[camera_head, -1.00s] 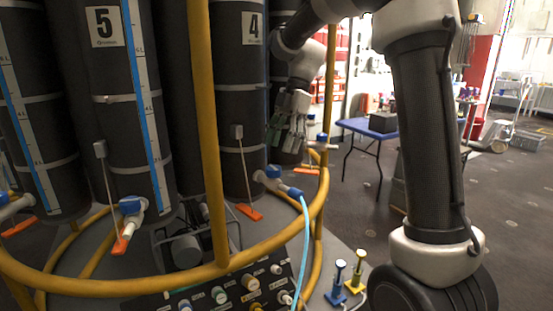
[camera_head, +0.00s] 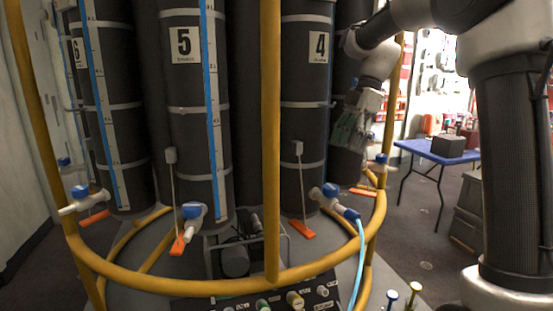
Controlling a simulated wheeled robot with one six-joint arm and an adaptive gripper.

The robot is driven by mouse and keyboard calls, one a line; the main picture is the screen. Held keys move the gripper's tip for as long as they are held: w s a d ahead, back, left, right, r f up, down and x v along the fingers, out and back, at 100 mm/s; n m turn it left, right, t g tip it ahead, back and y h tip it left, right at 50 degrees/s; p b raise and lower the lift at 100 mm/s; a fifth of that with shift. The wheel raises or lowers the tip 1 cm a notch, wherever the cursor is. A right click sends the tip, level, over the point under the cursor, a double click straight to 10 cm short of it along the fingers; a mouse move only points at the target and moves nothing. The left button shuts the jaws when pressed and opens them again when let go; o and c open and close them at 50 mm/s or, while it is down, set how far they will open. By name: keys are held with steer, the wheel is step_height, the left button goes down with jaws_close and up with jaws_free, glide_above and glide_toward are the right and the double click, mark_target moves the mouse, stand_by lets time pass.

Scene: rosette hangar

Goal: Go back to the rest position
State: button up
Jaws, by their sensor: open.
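My gripper (camera_head: 352,132) is at the upper right, in front of a dark bottle right of the bottle marked 4 (camera_head: 305,110). Its fingers point down and to the left, apart and with nothing seen between them. It hangs clear above the blue-handled valves. My arm comes in from the right edge and bends over the top to reach it.
Dark bottles marked 5 (camera_head: 187,120) and 6 (camera_head: 80,50) stand left within a yellow rail frame (camera_head: 271,160). Blue-handled valves (camera_head: 193,212) and orange levers (camera_head: 302,229) sit low on them. A control panel (camera_head: 265,302) is at the bottom. A blue table (camera_head: 440,153) with a dark box stands right.

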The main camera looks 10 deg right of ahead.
steer(key=s+d+f+m+t+h, duration=0.15)
steer(key=s+d+f+m, duration=0.35)
steer(key=m, duration=0.8)
steer(key=s+d+m+t+h, duration=0.1)
steer(key=s+m, duration=0.3)
steer(key=s, duration=0.7)
steer(key=s+d+f+m+t+h, duration=0.1)
steer(key=s+d+m+t, duration=0.2)
steer(key=s, duration=0.8)
steer(key=shift+s+d+f+m+h, duration=0.15)
steer(key=shift+s+d+m+h, duration=0.2)
steer(key=shift+d+m, duration=0.25)
steer(key=shift+t, duration=0.25)
steer(key=shift+c, duration=0.2)
